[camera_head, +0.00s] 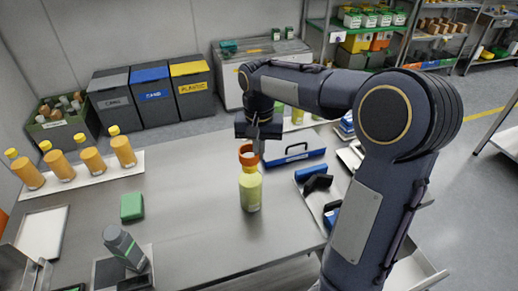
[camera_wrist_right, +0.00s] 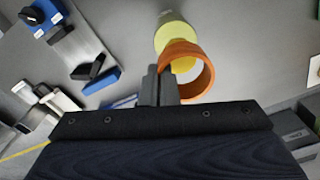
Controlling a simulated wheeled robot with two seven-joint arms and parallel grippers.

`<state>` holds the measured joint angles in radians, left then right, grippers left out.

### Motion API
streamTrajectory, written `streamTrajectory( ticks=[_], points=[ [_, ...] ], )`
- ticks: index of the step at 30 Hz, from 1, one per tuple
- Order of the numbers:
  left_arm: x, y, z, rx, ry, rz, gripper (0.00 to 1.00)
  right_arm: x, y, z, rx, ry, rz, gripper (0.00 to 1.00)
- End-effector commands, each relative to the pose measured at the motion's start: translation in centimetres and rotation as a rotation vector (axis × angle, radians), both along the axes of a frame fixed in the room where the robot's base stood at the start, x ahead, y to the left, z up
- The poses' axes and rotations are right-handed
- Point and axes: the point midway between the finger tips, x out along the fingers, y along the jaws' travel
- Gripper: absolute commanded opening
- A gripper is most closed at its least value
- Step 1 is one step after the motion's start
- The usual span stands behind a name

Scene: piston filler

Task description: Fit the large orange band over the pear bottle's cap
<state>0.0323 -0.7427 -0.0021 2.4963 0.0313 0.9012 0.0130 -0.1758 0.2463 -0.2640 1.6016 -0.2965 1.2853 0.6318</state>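The pear bottle (camera_head: 250,190) stands upright on the grey table, with a pale yellow-green body and a yellow cap (camera_head: 249,168). My right gripper (camera_head: 259,147) is above it, its fingers shut on the wall of the large orange band (camera_head: 248,151). The band is right over the cap; whether it touches the cap is unclear. In the right wrist view, the fingers (camera_wrist_right: 160,82) pinch the left side of the band (camera_wrist_right: 207,72). The yellow cap shows through the ring, and the bottle (camera_wrist_right: 174,32) lies beyond it. My left gripper is not in view.
Several orange bottles stand on a white tray (camera_head: 40,188) at left. A green block (camera_head: 131,206) and a grey device (camera_head: 122,247) are on the left of the table. A blue-handled item (camera_head: 295,158) and a tray with dark tools (camera_head: 317,183) lie right of the bottle.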

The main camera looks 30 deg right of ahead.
Motion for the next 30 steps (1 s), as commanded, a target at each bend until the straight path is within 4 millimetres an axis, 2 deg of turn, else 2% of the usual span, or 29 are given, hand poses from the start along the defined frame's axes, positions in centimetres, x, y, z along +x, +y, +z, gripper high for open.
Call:
streamTrajectory(
  ticks=[30],
  points=[
    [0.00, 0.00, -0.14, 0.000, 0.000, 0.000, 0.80, -0.03, -0.01, -0.56, 0.000, 0.001, 0.000, 0.00]
  ],
)
